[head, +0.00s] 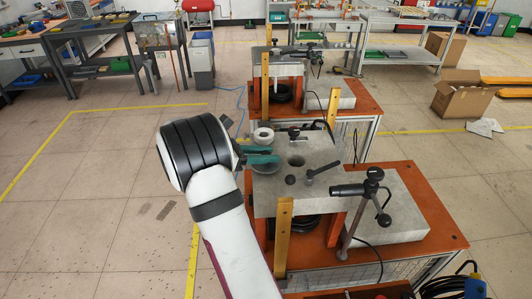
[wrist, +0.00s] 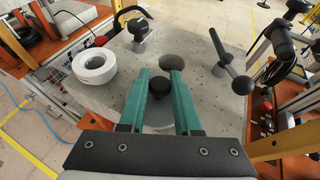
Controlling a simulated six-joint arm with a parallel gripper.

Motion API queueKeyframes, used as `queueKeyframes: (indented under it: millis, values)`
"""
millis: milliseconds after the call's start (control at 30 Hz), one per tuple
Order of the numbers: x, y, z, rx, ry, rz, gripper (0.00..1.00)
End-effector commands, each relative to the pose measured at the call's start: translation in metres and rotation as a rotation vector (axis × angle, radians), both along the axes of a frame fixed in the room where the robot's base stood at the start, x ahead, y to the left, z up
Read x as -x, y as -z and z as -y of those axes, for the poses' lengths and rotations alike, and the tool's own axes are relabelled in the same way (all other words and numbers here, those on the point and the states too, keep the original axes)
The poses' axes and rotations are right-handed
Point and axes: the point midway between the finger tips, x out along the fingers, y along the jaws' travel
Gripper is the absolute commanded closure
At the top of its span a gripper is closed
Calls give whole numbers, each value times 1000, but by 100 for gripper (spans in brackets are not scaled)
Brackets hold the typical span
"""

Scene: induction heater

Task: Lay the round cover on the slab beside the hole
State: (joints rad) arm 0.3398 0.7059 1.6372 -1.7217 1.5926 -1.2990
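The round cover, a grey disc with a black knob (wrist: 159,84), is between the green fingers of my gripper (wrist: 160,76) in the wrist view. The fingers touch the knob on both sides, and the disc shows beneath them. In the head view my gripper (head: 272,157) is over the left part of the grey slab (head: 322,148); the cover is mostly hidden there by the fingers. The round dark hole (wrist: 173,62) is just beyond the fingertips and also shows in the head view (head: 296,160). I cannot tell whether the disc touches the slab.
A white ring (wrist: 94,65) lies on the slab left of the fingers in the wrist view. A black-knobbed clamp (wrist: 138,32) stands beyond it. A dark lever handle (wrist: 228,62) is at the right. Yellow posts (head: 283,235) rise at the slab's edges.

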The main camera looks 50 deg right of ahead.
Motion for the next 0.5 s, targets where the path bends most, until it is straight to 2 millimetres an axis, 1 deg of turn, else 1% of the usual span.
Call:
queueKeyframes:
  millis: [33, 133, 167, 400, 467, 500]
  values:
    - [0, 0, 0, 0, 0, 0, 60]
    - [0, 0, 0, 0, 0, 0, 42]
    - [0, 0, 0, 0, 0, 0, 39]
    - [0, 0, 0, 0, 0, 0, 39]
    - [0, -4, 0, -1, 0, 1, 39]
    - [-2, -6, -5, 1, -1, 2, 39]
